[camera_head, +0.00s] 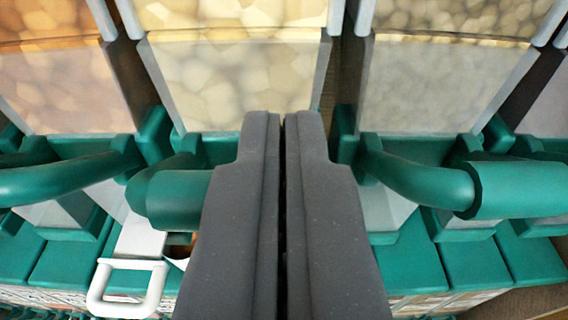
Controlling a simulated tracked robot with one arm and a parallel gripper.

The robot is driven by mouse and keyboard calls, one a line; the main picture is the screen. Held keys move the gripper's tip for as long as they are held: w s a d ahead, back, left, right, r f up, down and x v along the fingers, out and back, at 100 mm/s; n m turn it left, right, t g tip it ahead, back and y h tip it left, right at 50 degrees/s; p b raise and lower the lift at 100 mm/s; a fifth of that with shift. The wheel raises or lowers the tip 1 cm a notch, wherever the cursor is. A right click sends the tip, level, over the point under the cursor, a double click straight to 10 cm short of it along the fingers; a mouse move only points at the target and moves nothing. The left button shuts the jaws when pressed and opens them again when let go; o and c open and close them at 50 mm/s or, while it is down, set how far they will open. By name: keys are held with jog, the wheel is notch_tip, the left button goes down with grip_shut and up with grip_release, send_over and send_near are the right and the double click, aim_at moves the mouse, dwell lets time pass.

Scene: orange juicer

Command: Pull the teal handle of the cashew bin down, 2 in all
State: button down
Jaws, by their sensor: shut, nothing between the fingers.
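My gripper (284,120) is shut and empty in the middle of the view, its two dark grey fingers side by side. Behind it is a row of clear-fronted bins. The bin left of the fingers (232,85) holds pale cream chunks and has a thick teal handle (170,196), partly hidden by the left finger. The bin to the right (440,85) holds small yellowish pieces; its teal handle (415,182) curves right into a thicker grip. No label shows, so I cannot tell which bin holds cashews. I cannot tell whether a finger touches a handle.
Another bin (60,85) with orange-brown contents stands at the left, with its own teal handle (60,180). A white container handle (126,288) shows low at the left, below the bins. Teal blocks (465,264) line the lower part.

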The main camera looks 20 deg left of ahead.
notch_tip(320, 180, down, 7)
jog(key=s+d+t+y+b, duration=0.1)
jog(key=t+b, duration=0.6)
jog(key=b, duration=1.6)
jog(key=shift+s+t+y, duration=0.3)
jog(key=shift+s+y, duration=0.5)
jog(key=shift+y, duration=0.4)
jog(key=shift+f+b, duration=0.15)
jog(key=shift+b, duration=0.15)
notch_tip(320, 180, up, 4)
jog(key=p, duration=0.4)
jog(key=r+b+v, duration=0.1)
jog(key=b+v, duration=0.3)
jog(key=v, duration=0.6)
jog(key=shift+s+d+f, duration=0.15)
jog(key=shift+s+d, duration=0.1)
jog(key=shift+s, duration=0.35)
